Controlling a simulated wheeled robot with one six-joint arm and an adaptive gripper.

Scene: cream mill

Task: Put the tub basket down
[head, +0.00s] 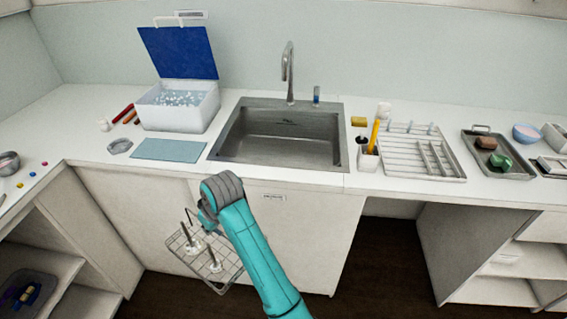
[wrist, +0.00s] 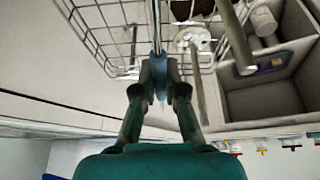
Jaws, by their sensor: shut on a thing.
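The tub basket (head: 229,268) is a metal wire basket hanging in front of the white cabinet doors, below the counter's front edge. Two upright pale pieces (head: 214,264) stand in it. My gripper (head: 205,219) is at the basket's upper side, partly hidden by my teal arm. In the wrist view my gripper (wrist: 160,75) is shut on an upright metal part of the basket, and the wire mesh (wrist: 92,28) spreads beyond the fingers. The basket's underside and far corner are hidden in the wrist view.
The counter holds an open white tub (head: 178,108) with a blue lid, a light-blue mat (head: 169,149), a steel sink (head: 280,133) with a tap, a drying rack (head: 412,160) and a grey tray (head: 508,168). The mat looks bare. Open shelves stand at lower left.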

